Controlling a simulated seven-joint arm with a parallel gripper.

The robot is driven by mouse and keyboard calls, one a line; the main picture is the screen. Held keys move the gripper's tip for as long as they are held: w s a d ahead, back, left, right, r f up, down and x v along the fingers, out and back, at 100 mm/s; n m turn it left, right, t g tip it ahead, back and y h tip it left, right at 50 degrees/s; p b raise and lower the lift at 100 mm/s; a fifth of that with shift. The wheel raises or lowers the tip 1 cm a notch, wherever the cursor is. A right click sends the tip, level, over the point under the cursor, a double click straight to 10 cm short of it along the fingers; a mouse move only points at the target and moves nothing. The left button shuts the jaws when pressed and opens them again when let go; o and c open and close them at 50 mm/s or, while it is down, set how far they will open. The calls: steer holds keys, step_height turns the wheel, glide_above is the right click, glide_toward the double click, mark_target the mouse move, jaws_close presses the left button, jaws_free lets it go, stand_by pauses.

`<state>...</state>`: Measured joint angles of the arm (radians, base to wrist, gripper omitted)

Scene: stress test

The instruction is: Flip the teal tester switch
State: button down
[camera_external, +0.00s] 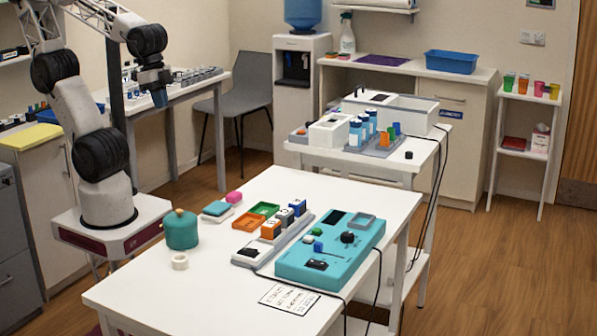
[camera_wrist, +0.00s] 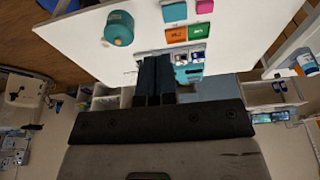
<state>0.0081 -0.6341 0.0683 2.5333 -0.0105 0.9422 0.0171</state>
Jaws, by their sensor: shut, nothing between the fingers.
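The teal tester (camera_external: 296,262) lies flat on the white table's right half. On its top are a black rocker-like switch (camera_external: 316,264), a black round knob (camera_external: 348,237), a dark screen, a grey recessed tray and small blue and green pieces. Which way the switch is set is too small to tell. My gripper (camera_external: 159,98) is raised at the upper left, well away from the tester. In the wrist view its two dark fingers (camera_wrist: 154,57) are together, with nothing between them. They partly hide the devices behind them, including a teal patch.
A grey rack (camera_external: 245,258) with coloured blocks stands left of the tester. A teal pot (camera_external: 181,230), a white ring (camera_external: 180,261), green and orange trays and a label card (camera_external: 288,299) share the table (camera_external: 380,200). Black cables hang off its right edge.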

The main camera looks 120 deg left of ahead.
steer(key=shift+w, duration=0.1)
steer(key=w+d+r+n, duration=0.1)
steer(key=w+r+n, duration=0.15)
steer(key=w, duration=0.55)
steer(key=w+d+r+n, duration=0.1)
steer(key=w+r+n, duration=0.15)
steer(key=w, duration=0.55)
steer(key=n+g, duration=0.3)
steer(key=n, duration=1)
glide_above(321, 264)
step_height(321, 264, down, 17)
steer(key=shift+a, duration=0.1)
step_height(321, 264, down, 14)
steer(key=shift+r, duration=0.1)
